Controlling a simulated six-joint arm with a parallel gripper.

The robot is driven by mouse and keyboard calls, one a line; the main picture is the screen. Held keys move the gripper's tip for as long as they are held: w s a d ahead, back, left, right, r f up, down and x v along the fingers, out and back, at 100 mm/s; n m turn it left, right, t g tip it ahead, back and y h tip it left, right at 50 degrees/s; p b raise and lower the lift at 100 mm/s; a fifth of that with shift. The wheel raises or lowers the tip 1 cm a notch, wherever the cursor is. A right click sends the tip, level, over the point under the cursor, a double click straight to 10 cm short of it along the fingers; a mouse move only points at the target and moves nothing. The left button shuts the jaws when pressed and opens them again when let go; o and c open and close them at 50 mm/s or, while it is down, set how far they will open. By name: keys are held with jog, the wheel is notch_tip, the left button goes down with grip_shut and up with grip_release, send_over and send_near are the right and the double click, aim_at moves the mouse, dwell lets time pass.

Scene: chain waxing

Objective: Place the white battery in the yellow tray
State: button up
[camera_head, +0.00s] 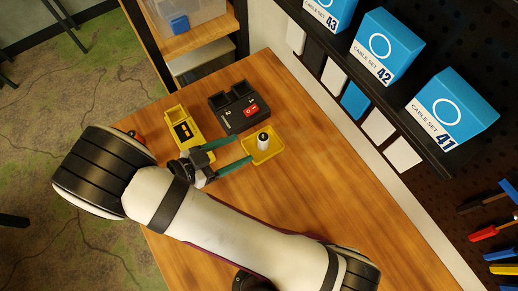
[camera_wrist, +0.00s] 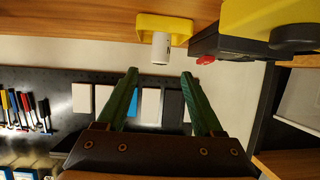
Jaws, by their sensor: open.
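The white battery (camera_head: 263,141) stands upright in the small yellow tray (camera_head: 274,149) on the wooden table. In the wrist view, which looks upside down, the battery (camera_wrist: 161,49) juts out of the yellow tray (camera_wrist: 150,22), beyond my fingertips. My gripper (camera_head: 241,148) has two green fingers spread apart, with their tips close to the tray's left side. In the wrist view my gripper (camera_wrist: 160,73) is open with nothing between its fingers. The battery looks clear of both fingers. Its lower end is hidden by the tray's rim.
A black charger (camera_head: 240,108) with a red switch lies just behind the tray. A yellow device (camera_head: 182,127) lies left of it. Blue cable boxes (camera_head: 452,110) stand on a shelf along the right wall. The table (camera_head: 330,180) right of the tray is clear.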

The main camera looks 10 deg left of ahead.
jog(key=w+a+r+y, duration=0.1)
jog(key=w+y, duration=0.1)
jog(key=w, duration=0.2)
jog(key=w+a+r+m+y, duration=0.1)
jog(key=w+a+r+y, duration=0.1)
jog(key=w+y, duration=0.1)
jog(key=w+a+r+g+y, duration=0.1)
jog(key=w+r+y, duration=0.1)
jog(key=w, duration=0.3)
jog(key=shift+a+y, duration=0.3)
notch_tip(320, 180, up, 10)
jog(key=d+n+g+y, duration=0.2)
jog(key=y, duration=0.4)
jog(key=s+d+n+g+h, duration=0.1)
jog(key=s+d+g, duration=0.6)
jog(key=s+d, duration=1.4)
jog(key=shift+s+d+r+n+h, duration=0.2)
jog(key=shift+r+n+h, duration=0.25)
jog(key=shift+h, duration=0.45)
